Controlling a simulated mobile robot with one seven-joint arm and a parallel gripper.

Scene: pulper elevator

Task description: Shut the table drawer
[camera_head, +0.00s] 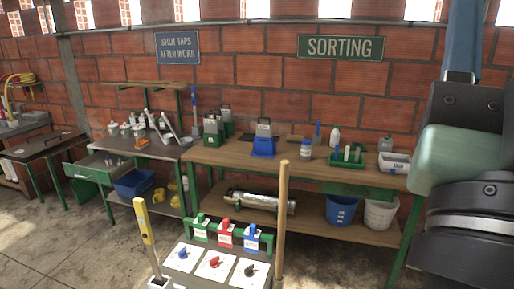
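A drawer with a green front (86,174) is pulled out from the left end of the grey-topped table (157,150). Its pale open inside shows, with small items in it, too small to name. Another green panel (358,190) sits under the right part of the wooden sorting table (330,173); I cannot tell whether it is a drawer. Part of my arm fills the right edge of the view, close to the camera. My gripper is not in view, and nothing shows it near the pulled-out drawer.
Blue crate (134,183) sits below the drawer's table. A dark-topped bench (45,146) stands left. Bare floor lies front left.

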